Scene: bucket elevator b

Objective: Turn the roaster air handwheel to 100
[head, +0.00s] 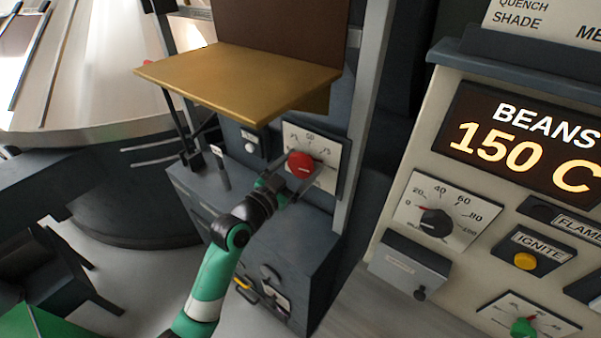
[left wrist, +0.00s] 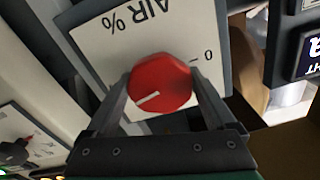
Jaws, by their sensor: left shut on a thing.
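The red air handwheel (head: 301,164) sits on a white dial plate (head: 327,178) on the dark machine below the brass tray. It also shows in the left wrist view (left wrist: 160,84), where the plate reads "AIR %" upside down and a "0" stands to the right of the wheel. The wheel's white pointer line aims to the lower left in that view. My left gripper (head: 292,175) is shut on the red wheel, with one finger on each side. Part of the dial scale is hidden behind the wheel and gripper. My right gripper is not in view.
The brass tray (head: 240,80) juts out above the wheel. A grey upright post (head: 362,110) stands just right of the dial. Farther right is a control panel with a "BEANS 150 C" display (head: 525,140), a black dial knob (head: 436,222) and a yellow ignite button (head: 525,261).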

